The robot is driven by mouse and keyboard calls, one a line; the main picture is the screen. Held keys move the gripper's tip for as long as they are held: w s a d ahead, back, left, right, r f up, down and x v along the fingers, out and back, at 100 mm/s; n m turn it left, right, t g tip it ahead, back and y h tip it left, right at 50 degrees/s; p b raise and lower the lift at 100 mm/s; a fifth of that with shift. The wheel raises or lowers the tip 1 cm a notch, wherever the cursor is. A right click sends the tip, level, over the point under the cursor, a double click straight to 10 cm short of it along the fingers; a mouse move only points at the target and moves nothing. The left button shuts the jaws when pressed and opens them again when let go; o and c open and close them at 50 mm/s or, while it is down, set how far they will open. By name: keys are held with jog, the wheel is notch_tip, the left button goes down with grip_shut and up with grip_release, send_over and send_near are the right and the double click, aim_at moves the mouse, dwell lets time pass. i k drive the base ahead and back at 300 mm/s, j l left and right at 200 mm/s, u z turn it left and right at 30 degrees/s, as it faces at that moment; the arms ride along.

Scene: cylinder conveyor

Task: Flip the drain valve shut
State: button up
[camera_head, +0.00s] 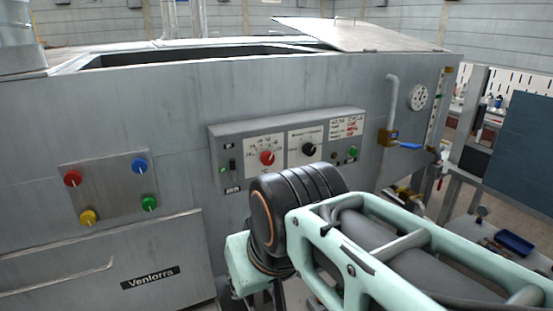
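A valve with a blue lever (408,145) sits on a thin vertical pipe at the right of the grey machine front. Its lever points right, roughly level. A second valve with a red lever (440,183) hangs lower at the machine's right edge, its lever pointing down. Brass-coloured fittings (402,192) show low down behind my arm, partly hidden. I cannot tell from labels which valve is the drain. My mint-green and black arm reaches in from the bottom right, left of and in front of the valves. My gripper's fingers are out of view below the picture.
A control box (222,143) with a red and a black knob juts from the machine front (120,115). A button panel (112,200) is at left. An open-topped tank (200,60) is above. A workbench with a blue tray (514,243) stands at right.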

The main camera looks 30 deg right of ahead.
aim_at(441, 182)
jog(key=k+l, duration=0.2)
jog(key=k+l+z, duration=0.1)
jog(key=l, duration=0.3)
jog(key=k+l+z, duration=0.1)
jog(key=l, duration=0.3)
jog(key=k+l+z, duration=0.1)
jog(key=l, duration=0.3)
jog(key=i+l+z, duration=0.1)
jog(key=l, duration=0.3)
jog(key=i+l, duration=0.1)
jog(key=l, duration=0.3)
jog(key=i+l+z, duration=0.15)
jog(key=l, duration=0.25)
jog(key=l+z, duration=0.1)
jog(key=l, duration=0.3)
jog(key=i+l+z, duration=0.25)
jog(key=i+l, duration=0.35)
jog(key=i+z, duration=0.1)
jog(key=i, duration=0.6)
